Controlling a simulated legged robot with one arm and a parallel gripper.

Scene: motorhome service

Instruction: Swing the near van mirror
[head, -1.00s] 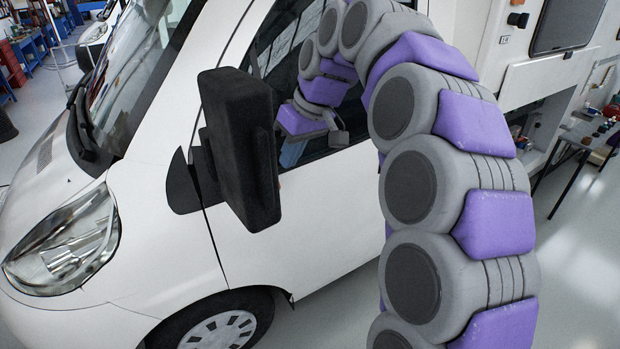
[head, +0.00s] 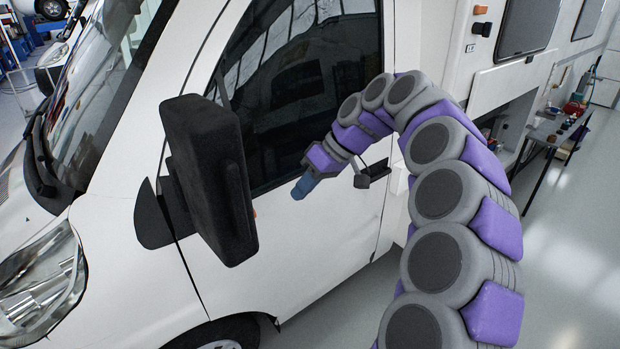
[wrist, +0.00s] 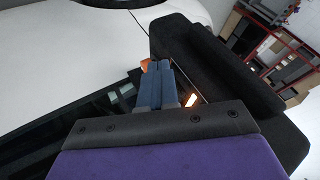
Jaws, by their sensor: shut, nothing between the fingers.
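The near van mirror (head: 212,180) is a black block sticking out from the white van's door on a black triangular mount (head: 155,215). My gripper (head: 299,191) has blue fingers, shut and empty, pointing left and down toward the mirror's rear side. In the head view a gap of door shows between the fingertips and the mirror. Small orange parts show beside the fingers. Whether they touch anything there, I cannot tell.
The van's side window (head: 300,90) and door (head: 345,225) are close behind my gripper. The door handle (head: 375,170) is partly hidden by my arm. A small table (head: 555,130) with items stands at the right. The floor (head: 560,250) at the right is clear.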

